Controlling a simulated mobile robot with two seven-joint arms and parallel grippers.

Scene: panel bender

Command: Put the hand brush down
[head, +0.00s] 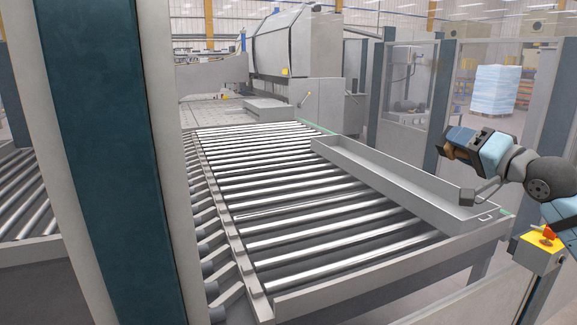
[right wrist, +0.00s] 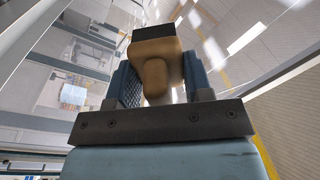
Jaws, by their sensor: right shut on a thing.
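My right gripper (head: 462,143) is at the right of the head view, held in the air above the right edge of the roller table. It is shut on the hand brush (right wrist: 155,62), whose tan wooden part and dark end show between the fingers in the right wrist view. Only a small brown part of the brush (head: 449,151) shows in the head view; the rest is hidden by the gripper. The brush touches no surface that I can see. My left gripper is not in view.
The roller table (head: 310,205) fills the middle, its rollers bare. A long, shallow grey tray (head: 385,178) runs along its right edge, below my right gripper, and looks empty. A yellow box with a red button (head: 548,237) is at lower right. A dark post (head: 110,150) stands close at left.

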